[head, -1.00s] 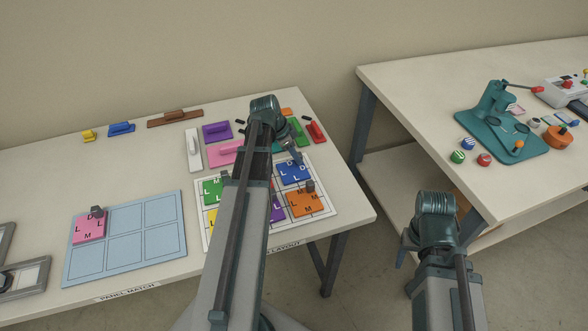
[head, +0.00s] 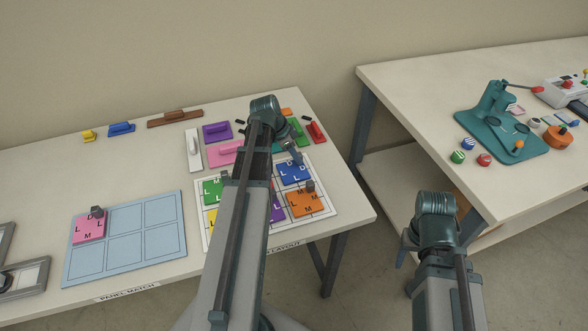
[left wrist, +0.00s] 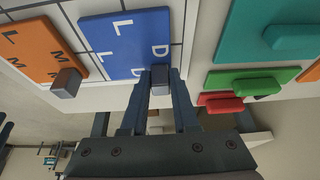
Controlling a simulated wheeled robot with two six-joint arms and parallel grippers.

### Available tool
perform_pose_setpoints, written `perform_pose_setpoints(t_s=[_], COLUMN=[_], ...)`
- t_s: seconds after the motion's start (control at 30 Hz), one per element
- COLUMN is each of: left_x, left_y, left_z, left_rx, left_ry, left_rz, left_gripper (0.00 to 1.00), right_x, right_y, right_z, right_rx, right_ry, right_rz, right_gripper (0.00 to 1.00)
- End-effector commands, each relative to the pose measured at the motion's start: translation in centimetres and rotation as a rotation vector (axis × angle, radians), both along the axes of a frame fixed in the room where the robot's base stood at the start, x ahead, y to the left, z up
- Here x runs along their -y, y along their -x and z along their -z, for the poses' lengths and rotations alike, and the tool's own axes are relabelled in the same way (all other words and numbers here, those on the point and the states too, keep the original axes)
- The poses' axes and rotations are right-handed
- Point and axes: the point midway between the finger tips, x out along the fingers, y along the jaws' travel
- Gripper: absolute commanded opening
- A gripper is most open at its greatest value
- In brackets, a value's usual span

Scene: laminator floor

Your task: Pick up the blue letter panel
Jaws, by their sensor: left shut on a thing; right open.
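The blue letter panel (head: 294,173) lies on the white grid layout sheet at its upper right, with letters D and L on it. In the left wrist view the blue panel (left wrist: 122,45) fills the upper middle, and a grey knob stands at its edge. My left gripper (left wrist: 160,82) is shut on the grey knob of the blue panel. In the head view my left gripper (head: 290,153) is partly hidden by my own arm. The panel looks flat on the sheet. My right gripper (head: 407,251) hangs in front of the right table, open and empty.
An orange letter panel (head: 304,203) lies just below the blue one, with its own knob. Green (head: 213,190), yellow and purple panels share the sheet. A light blue board (head: 145,232) holds a pink panel (head: 90,230). Coloured handled blocks lie behind the sheet.

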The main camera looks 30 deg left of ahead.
Motion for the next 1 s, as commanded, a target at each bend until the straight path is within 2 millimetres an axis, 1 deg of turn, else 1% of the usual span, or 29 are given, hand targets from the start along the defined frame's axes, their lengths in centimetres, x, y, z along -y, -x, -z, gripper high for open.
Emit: perform_pose_setpoints(t_s=[0.37,0.57,0.77,1.0], left_x=[0.0,0.0,0.0,0.0], left_y=[0.0,0.0,0.0,0.0], left_z=[0.0,-0.8,-3.0,-6.8], left_rx=[0.000,0.000,0.000,0.000], left_ry=[0.000,0.000,0.000,0.000], left_rz=[0.000,0.000,0.000,0.000], left_gripper=[0.00,0.00,0.00,0.00], right_x=[0.0,0.0,0.0,0.0], right_y=[0.0,0.0,0.0,0.0], right_z=[0.0,-0.8,-3.0,-6.8], right_rx=[0.000,0.000,0.000,0.000], right_ry=[0.000,0.000,0.000,0.000], right_rz=[0.000,0.000,0.000,0.000], right_gripper=[0.58,0.58,0.58,0.58])
